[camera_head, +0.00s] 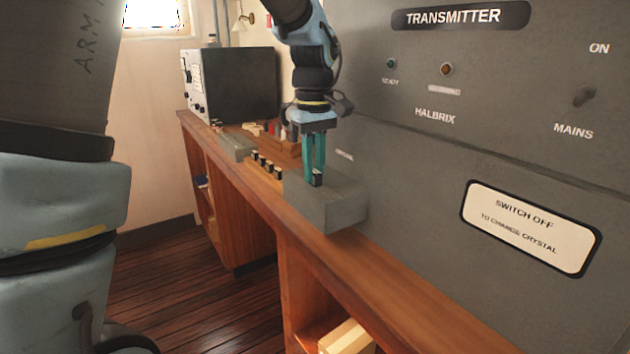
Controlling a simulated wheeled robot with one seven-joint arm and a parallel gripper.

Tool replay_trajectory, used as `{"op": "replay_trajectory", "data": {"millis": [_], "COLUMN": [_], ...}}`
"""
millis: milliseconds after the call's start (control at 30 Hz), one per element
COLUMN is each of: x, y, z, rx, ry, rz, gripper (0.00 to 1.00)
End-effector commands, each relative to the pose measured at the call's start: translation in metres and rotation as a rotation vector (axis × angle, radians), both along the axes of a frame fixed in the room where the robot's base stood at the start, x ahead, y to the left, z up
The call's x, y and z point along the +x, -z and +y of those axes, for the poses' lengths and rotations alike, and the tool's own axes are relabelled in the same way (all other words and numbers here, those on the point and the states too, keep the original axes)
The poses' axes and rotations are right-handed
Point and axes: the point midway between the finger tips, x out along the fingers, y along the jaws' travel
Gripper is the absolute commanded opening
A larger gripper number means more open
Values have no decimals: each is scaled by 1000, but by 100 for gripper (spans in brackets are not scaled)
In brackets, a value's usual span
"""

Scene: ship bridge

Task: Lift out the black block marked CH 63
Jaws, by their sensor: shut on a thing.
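My gripper (315,178) points straight down with its teal fingers shut on a small black block (317,181). The block is at the top of a grey box (325,215) that sits on the wooden counter against the transmitter. I cannot tell whether the block is still seated in the box or just above it. The block's marking is too small to read. The fingers hide part of the block.
A black radio set (235,85) stands farther back. The transmitter panel (440,150) rises close on the right; its sign (530,228) says "SWITCH OFF TO CHANGE CRYSTAL".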

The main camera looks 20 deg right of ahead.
Motion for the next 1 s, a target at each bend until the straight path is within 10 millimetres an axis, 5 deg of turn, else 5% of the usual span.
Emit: {"op": "replay_trajectory", "data": {"millis": [567, 1000], "x": [1, 1], "y": [-6, -82], "z": [-1, -1], "rx": [-3, -3], "ry": [0, 0], "rz": [-3, -3], "gripper": [0, 0]}}
